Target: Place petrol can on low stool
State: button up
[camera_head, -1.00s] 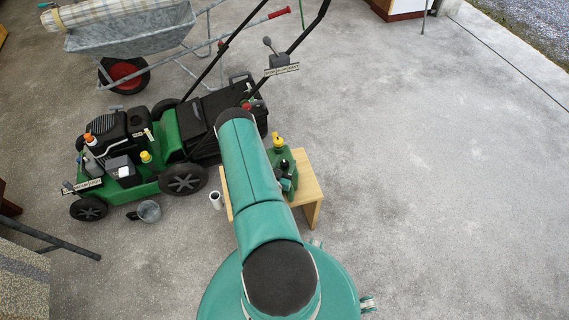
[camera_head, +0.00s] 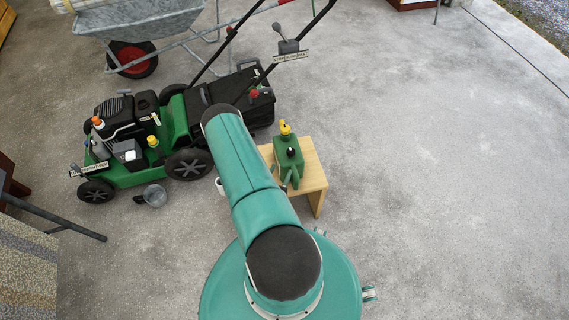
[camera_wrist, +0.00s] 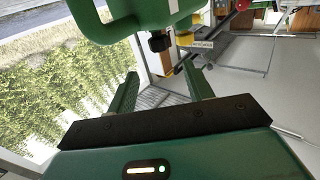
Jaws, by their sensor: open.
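The petrol can (camera_head: 287,158) is green with a yellow spout and a dark cap. In the head view it appears to stand upright on the light wooden low stool (camera_head: 313,172). In the wrist view the green can (camera_wrist: 130,22) fills the top, upside down in the picture, with its black cap lowest. My gripper (camera_wrist: 161,72) is open, its two green fingers apart with nothing between them. The can lies beyond the fingertips and looks clear of them. In the head view my arm hides most of the gripper and the stool's left side.
A green and black lawn mower (camera_head: 165,135) stands to the left, with a grey wheelbarrow (camera_head: 150,25) behind it. The concrete to the right of the stool is clear.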

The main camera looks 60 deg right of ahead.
jog(key=shift+a, duration=0.45)
